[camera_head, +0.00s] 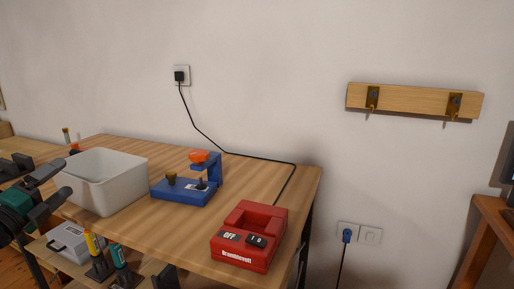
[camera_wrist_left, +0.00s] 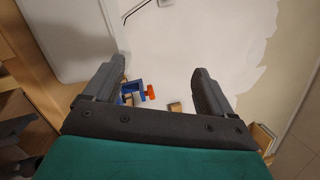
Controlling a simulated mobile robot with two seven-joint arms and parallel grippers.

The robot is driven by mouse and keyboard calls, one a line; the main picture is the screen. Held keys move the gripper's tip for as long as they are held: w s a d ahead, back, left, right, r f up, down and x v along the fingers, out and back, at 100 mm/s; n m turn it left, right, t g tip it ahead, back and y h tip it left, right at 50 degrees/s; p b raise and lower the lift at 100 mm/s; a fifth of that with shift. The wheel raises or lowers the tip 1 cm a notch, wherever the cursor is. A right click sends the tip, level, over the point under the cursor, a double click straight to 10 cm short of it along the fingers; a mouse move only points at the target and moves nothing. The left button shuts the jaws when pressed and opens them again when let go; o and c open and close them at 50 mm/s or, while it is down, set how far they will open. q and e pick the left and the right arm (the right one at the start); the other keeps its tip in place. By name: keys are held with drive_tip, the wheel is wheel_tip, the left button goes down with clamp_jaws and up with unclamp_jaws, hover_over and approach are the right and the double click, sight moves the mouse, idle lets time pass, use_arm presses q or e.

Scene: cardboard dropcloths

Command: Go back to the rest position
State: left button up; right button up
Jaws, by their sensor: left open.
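My left gripper (camera_head: 60,190) is at the left edge of the head view, in front of the white bin. Its teal and black body comes in from the left. In the left wrist view its two dark fingers (camera_wrist_left: 160,82) are spread apart, with nothing held between them. My right gripper does not show in either view.
The wooden table carries a white bin (camera_head: 104,183), a blue stand with an orange top (camera_head: 183,192) and a red charger-like box (camera_head: 249,236) with a cable. A grey case (camera_head: 69,243) and yellow and teal cylinders sit lower down. A hook rail (camera_head: 413,101) hangs on the wall.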

use_arm(q)
drive_tip(key=s+a+f+n+g+y, duration=0.1)
drive_tip(key=a+f+n+g+y, duration=0.65)
drive_tip(key=n, duration=1.25)
drive_tip(key=s+d+f+h, duration=0.1)
drive_tip(key=s+d+f, duration=0.2)
drive_tip(key=d+f, duration=0.35)
drive_tip(key=s+d+f+m+h, duration=0.1)
drive_tip(key=s+d+f, duration=0.2)
drive_tip(key=d+f, duration=0.35)
drive_tip(key=s+d+f+h, duration=0.1)
drive_tip(key=s+d+f, duration=0.2)
drive_tip(key=d+f, duration=0.35)
drive_tip(key=s+d+f+n+g+h, duration=0.2)
drive_tip(key=s+d+f+h, duration=0.15)
drive_tip(key=s+d, duration=1.25)
wheel_tip(320, 180, up, 9)
drive_tip(key=y+p, duration=0.1)
drive_tip(key=p, duration=1.2)
drive_tip(key=shift+s+f+n, duration=0.15)
drive_tip(key=shift+s+n, duration=0.1)
drive_tip(key=shift+n, duration=0.15)
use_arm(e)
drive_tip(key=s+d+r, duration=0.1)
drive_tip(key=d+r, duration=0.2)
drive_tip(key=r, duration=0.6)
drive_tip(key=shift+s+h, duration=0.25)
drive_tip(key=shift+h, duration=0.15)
